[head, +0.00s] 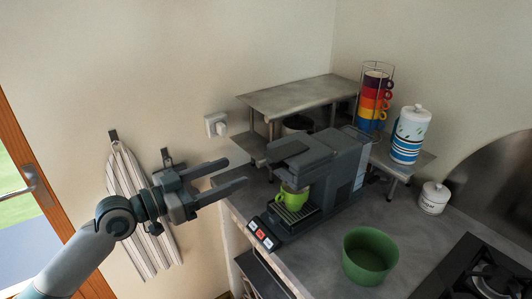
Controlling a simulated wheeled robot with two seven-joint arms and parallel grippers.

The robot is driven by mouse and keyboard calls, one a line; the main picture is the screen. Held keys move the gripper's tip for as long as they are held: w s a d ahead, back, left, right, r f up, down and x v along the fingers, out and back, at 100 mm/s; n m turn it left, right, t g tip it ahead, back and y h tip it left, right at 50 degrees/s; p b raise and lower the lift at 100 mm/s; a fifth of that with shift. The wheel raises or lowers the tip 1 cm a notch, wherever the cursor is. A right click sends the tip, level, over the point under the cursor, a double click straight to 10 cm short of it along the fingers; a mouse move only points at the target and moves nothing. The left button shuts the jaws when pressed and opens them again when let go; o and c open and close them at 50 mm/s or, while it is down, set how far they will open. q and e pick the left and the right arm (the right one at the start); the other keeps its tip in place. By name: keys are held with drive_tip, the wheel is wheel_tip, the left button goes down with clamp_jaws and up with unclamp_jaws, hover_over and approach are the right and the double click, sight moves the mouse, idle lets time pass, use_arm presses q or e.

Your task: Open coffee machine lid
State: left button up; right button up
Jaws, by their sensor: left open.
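The dark grey coffee machine (335,165) stands on the counter, right of the middle in the head view. Its lid (290,147) is at the top front, and I cannot tell for sure whether it is shut. A green cup (292,197) stands under the spout on the drip tray. My left gripper (238,175) is open and empty, its two fingers pointing right toward the front of the machine. It is left of the lid and appears apart from it. My right gripper is not in view.
A green pot (369,256) stands on the counter in front of the machine. A metal shelf (300,97) stands behind it. Stacked coloured cups (374,100), a striped canister (410,135) and a white jar (434,198) are at right. A stove (480,272) is at lower right. A towel (140,210) hangs at left.

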sight(269, 157)
use_arm(q)
drive_tip(key=p+x, duration=0.4)
drive_tip(key=x, duration=0.5)
drive_tip(key=shift+w+d+r, duration=0.15)
drive_tip(key=shift+w+d, duration=0.1)
drive_tip(key=shift+d, duration=0.05)
drive_tip(key=shift+x, duration=0.8)
clamp_jaws()
